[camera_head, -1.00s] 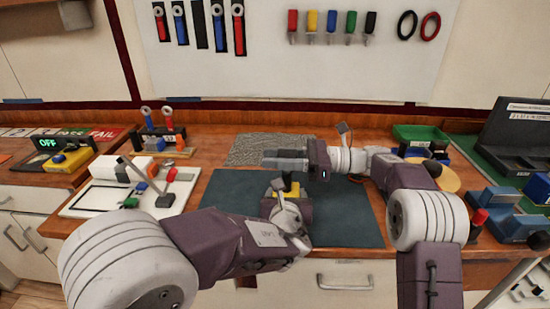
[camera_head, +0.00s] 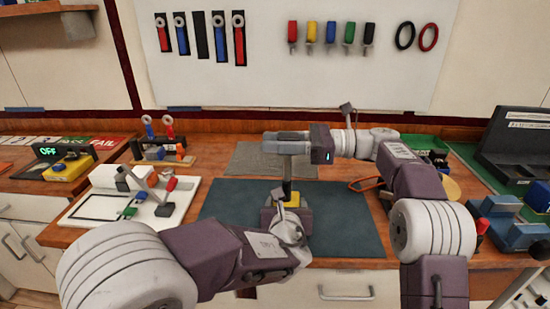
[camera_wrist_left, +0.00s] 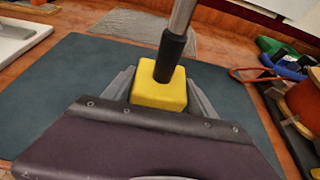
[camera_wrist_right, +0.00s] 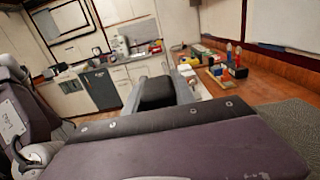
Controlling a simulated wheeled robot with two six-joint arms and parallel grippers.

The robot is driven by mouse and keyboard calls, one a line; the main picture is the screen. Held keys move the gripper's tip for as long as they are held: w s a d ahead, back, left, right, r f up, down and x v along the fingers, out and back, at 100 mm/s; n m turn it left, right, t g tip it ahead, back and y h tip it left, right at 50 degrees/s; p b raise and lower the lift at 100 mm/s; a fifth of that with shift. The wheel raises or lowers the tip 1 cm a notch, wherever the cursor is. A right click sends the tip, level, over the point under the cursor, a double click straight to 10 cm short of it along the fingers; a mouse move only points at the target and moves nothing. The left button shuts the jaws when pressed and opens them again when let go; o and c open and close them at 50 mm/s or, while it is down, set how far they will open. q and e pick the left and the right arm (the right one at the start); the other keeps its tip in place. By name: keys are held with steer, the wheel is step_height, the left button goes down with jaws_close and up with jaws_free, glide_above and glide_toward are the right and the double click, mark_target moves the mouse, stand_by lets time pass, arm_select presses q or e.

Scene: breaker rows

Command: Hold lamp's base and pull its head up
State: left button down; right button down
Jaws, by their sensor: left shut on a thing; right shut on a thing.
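The lamp has a yellow block base (camera_head: 293,200) standing on the dark green mat (camera_head: 345,215). My left gripper (camera_head: 284,199) is shut on the base; the left wrist view shows the yellow base (camera_wrist_left: 160,88) between its fingers. A stem (camera_head: 287,165) rises upright from the base; the left wrist view shows a black sleeve (camera_wrist_left: 171,58) with a thinner metal rod above it. My right gripper (camera_head: 282,142) is above the base, shut on the lamp's head, a dark block (camera_wrist_right: 157,92) in the right wrist view. In the head view the fingers mostly hide it.
A white board (camera_head: 85,207) with small coloured blocks lies left of the mat. An orange-red cable loop (camera_head: 362,184) and a green tray (camera_head: 425,140) are to the right. A grey mat (camera_head: 250,160) lies behind. Tools hang on the wall panel (camera_head: 270,75).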

arm_select(q)
steer(key=shift+f, duration=0.15)
arm_select(e)
steer(key=shift+r, duration=0.3)
steer(key=c, duration=1)
jaws_free()
steer(key=shift+c, duration=0.2)
steer(key=shift+f, duration=0.1)
steer(key=d, duration=1.2)
